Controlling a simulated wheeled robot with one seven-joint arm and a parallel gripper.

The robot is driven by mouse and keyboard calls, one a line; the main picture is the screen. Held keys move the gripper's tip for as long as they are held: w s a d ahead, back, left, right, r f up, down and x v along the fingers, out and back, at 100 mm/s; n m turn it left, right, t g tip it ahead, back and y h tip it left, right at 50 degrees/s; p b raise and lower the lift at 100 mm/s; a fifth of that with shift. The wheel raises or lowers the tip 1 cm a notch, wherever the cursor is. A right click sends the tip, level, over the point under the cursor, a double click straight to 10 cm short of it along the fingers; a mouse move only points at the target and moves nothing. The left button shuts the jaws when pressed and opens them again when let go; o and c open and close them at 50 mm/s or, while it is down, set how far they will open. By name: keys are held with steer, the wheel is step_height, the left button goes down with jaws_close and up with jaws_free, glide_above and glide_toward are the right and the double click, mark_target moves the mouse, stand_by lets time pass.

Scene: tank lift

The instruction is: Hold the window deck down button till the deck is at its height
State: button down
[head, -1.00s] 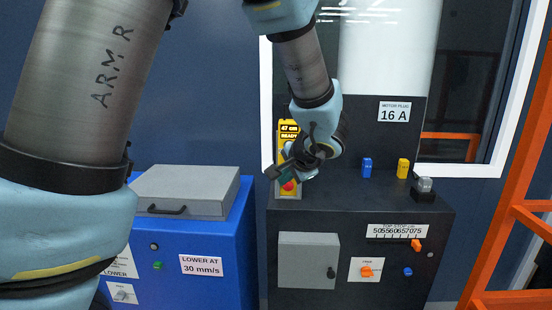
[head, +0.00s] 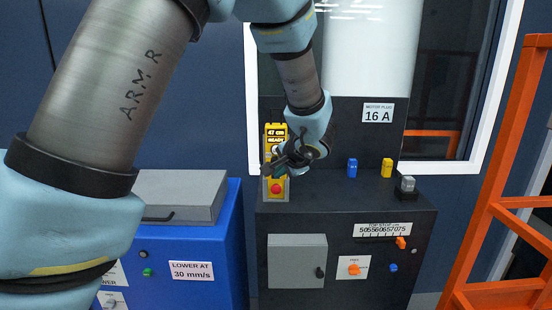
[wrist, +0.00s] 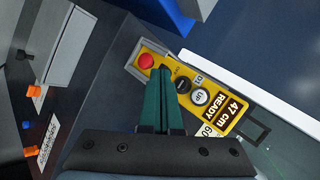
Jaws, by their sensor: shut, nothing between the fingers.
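The yellow control box (head: 277,130) stands on the dark cabinet; its display reads 47 cm READY. In the wrist view the box (wrist: 215,120) shows a red button (wrist: 146,61), a black button (wrist: 183,85) that looks like the down button, and a white UP button (wrist: 200,97). My gripper (head: 273,168) is shut and empty in front of the box, above the red button. In the wrist view its green fingertips (wrist: 160,72) lie between the red and black buttons. I cannot tell whether they touch the box. The window deck is not clearly identifiable.
The dark cabinet (head: 340,215) carries a blue plug (head: 352,168), a yellow plug (head: 387,168) and a clear-topped lamp (head: 407,185). A blue cabinet (head: 215,250) stands at left. An orange frame (head: 500,180) stands at right.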

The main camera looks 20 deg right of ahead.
steer(key=w, duration=0.1)
steer(key=w+d, duration=0.1)
steer(key=w, duration=0.1)
steer(key=shift+w+d, duration=0.4)
steer(key=shift+w, duration=0.15)
stand_by(1.7)
steer(key=shift+w+d, duration=0.2)
steer(key=shift+w, duration=0.05)
